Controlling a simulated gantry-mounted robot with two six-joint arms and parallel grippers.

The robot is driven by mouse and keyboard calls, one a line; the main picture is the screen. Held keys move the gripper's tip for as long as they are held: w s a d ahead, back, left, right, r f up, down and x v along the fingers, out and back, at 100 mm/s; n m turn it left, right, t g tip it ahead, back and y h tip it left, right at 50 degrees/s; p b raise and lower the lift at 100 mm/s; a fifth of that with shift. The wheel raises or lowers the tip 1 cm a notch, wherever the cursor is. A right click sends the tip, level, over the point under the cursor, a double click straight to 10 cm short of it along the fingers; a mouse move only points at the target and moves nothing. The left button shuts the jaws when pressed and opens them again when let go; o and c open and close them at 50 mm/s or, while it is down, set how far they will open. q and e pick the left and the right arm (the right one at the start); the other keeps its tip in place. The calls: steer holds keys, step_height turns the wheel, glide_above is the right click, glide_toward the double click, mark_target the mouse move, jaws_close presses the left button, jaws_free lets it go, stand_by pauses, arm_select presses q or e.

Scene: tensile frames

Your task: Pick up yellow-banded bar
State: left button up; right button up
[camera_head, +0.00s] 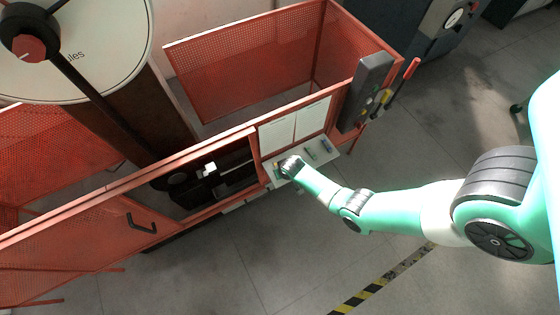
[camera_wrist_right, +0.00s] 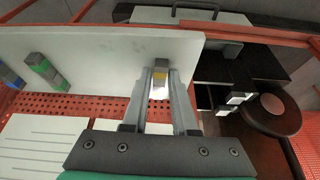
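The yellow-banded bar (camera_wrist_right: 160,75) shows in the right wrist view, grey at its far end with a yellow band and a bright white lower part. It stands between the fingertips of my right gripper (camera_wrist_right: 161,80), one finger on each side with little or no gap. I cannot tell whether the fingers press on it. In the head view my right gripper (camera_head: 288,168) is over the pale shelf (camera_head: 326,161) on the red frame, and it hides the bar there. My left gripper is not in view.
A green-banded bar (camera_wrist_right: 46,71) and a blue-banded bar (camera_wrist_right: 10,75) lie on the shelf to the left in the wrist view. A dark machine with a round disc (camera_wrist_right: 273,113) is at the right. White panels (camera_head: 295,126) and red mesh fencing (camera_head: 245,62) stand behind the shelf.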

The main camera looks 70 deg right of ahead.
jaws_close()
stand_by(1.1)
